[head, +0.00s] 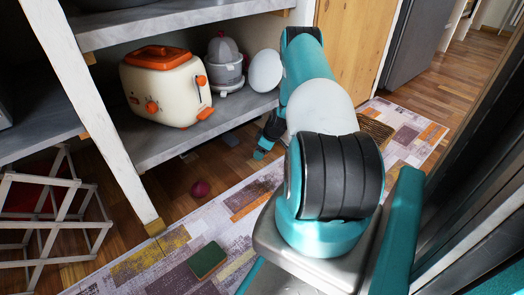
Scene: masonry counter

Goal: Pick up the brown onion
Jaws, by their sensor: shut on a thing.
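My gripper (265,145) is low beyond the front edge of the grey shelf, seen past my own arm. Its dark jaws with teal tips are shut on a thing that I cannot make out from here. I cannot pick out a brown onion anywhere in view. A small round purple-red thing (200,189) lies on the wooden floor, left of and nearer than my gripper, and apart from it.
A cream and orange toaster (165,90) and a grey appliance (226,67) stand on the grey shelf (160,145). A white rack (50,215) stands at left. A green block (207,261) lies on the patterned rug (150,262). A wicker basket (377,132) is behind my arm.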

